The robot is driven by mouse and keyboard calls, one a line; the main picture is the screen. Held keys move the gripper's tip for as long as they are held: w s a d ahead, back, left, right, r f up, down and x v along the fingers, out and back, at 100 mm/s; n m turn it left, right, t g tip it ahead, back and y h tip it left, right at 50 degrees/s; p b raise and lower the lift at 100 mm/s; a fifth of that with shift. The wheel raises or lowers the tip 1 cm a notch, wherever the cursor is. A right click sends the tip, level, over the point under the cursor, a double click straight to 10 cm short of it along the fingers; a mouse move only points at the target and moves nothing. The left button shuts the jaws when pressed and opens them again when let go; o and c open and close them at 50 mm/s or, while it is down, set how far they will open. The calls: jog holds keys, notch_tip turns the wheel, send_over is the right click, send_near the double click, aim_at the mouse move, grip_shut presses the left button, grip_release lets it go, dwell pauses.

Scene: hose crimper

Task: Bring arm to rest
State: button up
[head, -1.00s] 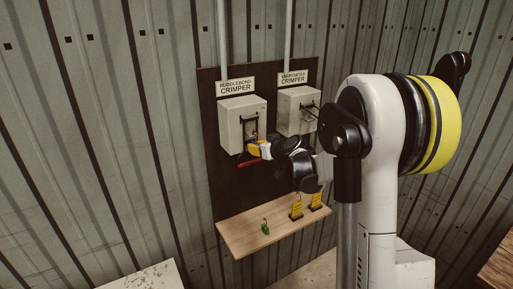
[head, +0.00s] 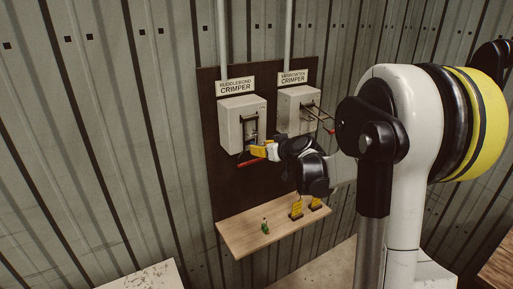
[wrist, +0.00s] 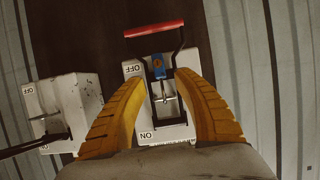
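My gripper (head: 264,150) is in front of the lower part of the left, Ruddlebond crimper (head: 235,112). In the wrist view its two yellow fingers (wrist: 161,75) are spread apart with nothing held between them. Behind them is the crimper's light box face, with a metal latch mechanism (wrist: 160,85) and a blue part. The crimper's lever with a red grip (wrist: 154,29) lies toward the OFF end; the red grip also shows below the box in the head view (head: 249,162). My arm reaches in from the right and is still extended toward the wall.
A second crimper (head: 294,112) hangs to the right, its red-tipped lever (head: 331,130) sticking out near my arm. Below, a wooden shelf (head: 240,236) holds a small green item (head: 265,226) and two yellow-and-black items (head: 297,209). Corrugated wall (head: 80,150) stands behind.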

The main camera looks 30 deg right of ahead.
jog(key=v, duration=0.8)
jog(key=s+a+f+g+y+b, duration=0.1)
jog(key=s+a+f+g+b, duration=0.1)
jog(key=s+a+f+b, duration=0.5)
jog(key=s+a+f+g+b, duration=0.1)
jog(key=s+a+f+b, duration=0.3)
jog(key=a, duration=0.5)
jog(key=s+a+f+g+b, duration=0.1)
jog(key=s+a+f+b, duration=0.2)
jog(key=s+f+b, duration=0.2)
jog(key=s+a+f+g+h+b, duration=0.1)
jog(key=s+a+f+g+b, duration=0.1)
jog(key=s+f+b, duration=0.4)
jog(key=s+a+f, duration=0.1)
jog(key=s+f, duration=0.4)
jog(key=f, duration=0.1)
jog(key=shift+g, duration=0.3)
jog(key=shift+w, duration=0.1)
jog(key=shift+c, duration=0.4)
